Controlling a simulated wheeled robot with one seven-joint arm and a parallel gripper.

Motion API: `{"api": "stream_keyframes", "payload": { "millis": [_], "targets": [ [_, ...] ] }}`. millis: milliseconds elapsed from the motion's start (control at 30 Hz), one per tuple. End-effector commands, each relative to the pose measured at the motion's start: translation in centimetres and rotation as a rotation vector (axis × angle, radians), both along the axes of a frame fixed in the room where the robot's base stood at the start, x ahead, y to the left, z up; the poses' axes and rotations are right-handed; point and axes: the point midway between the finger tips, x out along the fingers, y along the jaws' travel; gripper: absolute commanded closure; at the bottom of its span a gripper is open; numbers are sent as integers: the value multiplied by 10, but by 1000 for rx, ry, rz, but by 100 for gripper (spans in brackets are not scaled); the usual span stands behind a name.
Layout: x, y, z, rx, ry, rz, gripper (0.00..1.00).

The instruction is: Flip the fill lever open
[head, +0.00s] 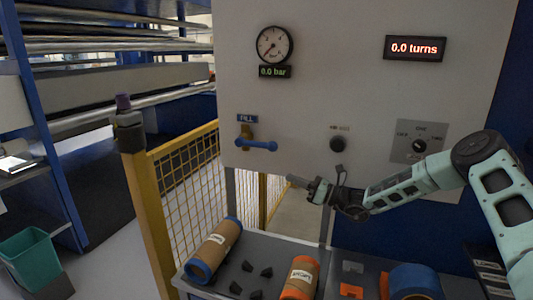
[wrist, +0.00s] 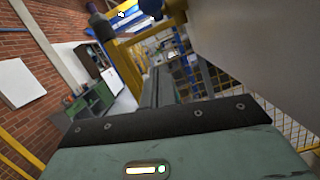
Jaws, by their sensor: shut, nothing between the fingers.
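The fill lever (head: 256,144) is a blue handle on a brass valve under the FILL label (head: 246,118), on the left of the pale panel. It lies about level, its free end pointing right. My gripper (head: 291,179) is shut and empty, in front of the panel, below and to the right of the lever's free end, with a gap between them in the head view. In the wrist view a blue rounded part (wrist: 152,7) shows at the top edge; I cannot tell for sure that it is the lever.
The gauge (head: 274,45) reads near its low end, and the display below shows 0.0 bar. A black knob (head: 338,144) and a selector switch (head: 419,146) are to the right. Rollers (head: 215,250) lie on the bench below. A yellow fence (head: 185,170) stands left.

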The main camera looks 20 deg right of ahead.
Motion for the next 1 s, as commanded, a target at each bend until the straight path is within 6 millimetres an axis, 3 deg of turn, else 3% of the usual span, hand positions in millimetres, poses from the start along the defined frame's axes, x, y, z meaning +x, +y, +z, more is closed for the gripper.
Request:
{"api": "stream_keyframes", "payload": {
  "millis": [467,1000],
  "targets": [
    [5,4,3,5,2,-5,100],
    [64,75,35,2,0,-5,100]
  ]
}}
